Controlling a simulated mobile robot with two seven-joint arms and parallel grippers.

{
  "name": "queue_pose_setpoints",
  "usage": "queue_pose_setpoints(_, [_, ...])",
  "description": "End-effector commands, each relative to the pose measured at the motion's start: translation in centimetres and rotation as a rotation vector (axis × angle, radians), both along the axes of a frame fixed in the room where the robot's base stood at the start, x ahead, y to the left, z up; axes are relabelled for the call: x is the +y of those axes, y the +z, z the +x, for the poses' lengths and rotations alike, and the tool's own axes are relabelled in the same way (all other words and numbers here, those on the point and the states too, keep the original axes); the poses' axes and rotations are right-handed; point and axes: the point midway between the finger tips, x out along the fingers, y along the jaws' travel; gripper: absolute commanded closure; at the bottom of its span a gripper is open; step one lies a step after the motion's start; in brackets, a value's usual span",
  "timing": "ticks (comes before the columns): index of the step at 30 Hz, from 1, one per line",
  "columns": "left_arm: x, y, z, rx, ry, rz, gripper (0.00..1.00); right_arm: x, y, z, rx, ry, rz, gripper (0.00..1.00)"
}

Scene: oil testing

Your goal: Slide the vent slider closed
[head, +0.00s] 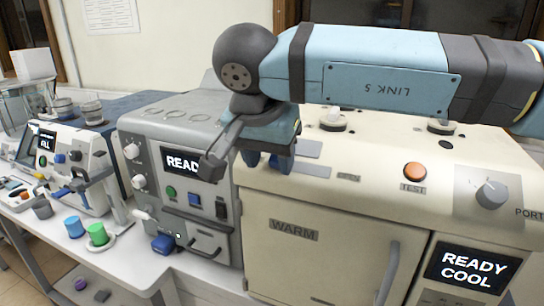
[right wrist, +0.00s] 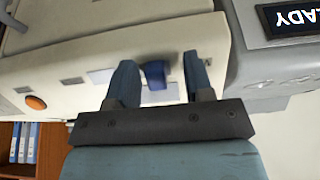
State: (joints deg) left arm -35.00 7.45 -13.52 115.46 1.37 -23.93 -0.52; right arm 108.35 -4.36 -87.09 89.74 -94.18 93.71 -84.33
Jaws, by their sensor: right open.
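The vent slider shows in the right wrist view as a dark blue knob (right wrist: 154,75) on the top of the cream machine (head: 330,215). My right gripper (head: 268,160) is over the left end of that top, fingers pointing down. In the right wrist view its open fingers (right wrist: 160,62) stand on either side of the knob. The knob is nearer the left finger in that view, with a wider gap to the other; contact cannot be told. In the head view the gripper hides the knob. My left gripper is not in view.
An orange test button (head: 415,171) and a dial (head: 491,194) sit on the cream machine's right side. A grey machine (head: 180,200) stands close on the left. My right arm spans above the cream machine.

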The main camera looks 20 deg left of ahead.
Motion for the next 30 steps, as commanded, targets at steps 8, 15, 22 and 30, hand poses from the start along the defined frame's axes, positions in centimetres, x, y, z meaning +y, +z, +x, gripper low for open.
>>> queue_pose_setpoints(8, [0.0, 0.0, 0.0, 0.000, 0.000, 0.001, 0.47, -0.1, 0.0, 0.0, 0.000, -0.001, -0.003, 0.53])
queue_pose_setpoints(15, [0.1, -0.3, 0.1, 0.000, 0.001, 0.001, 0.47, 0.0, 2.9, -1.2, -0.003, 0.001, -0.001, 0.53])
queue_pose_setpoints(22, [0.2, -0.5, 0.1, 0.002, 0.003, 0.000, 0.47, 0.2, 7.9, -3.3, -0.003, 0.000, -0.001, 0.53])
queue_pose_setpoints(30, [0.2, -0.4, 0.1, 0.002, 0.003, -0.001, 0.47, 0.3, 11.9, -5.0, 0.000, 0.001, -0.003, 0.53])
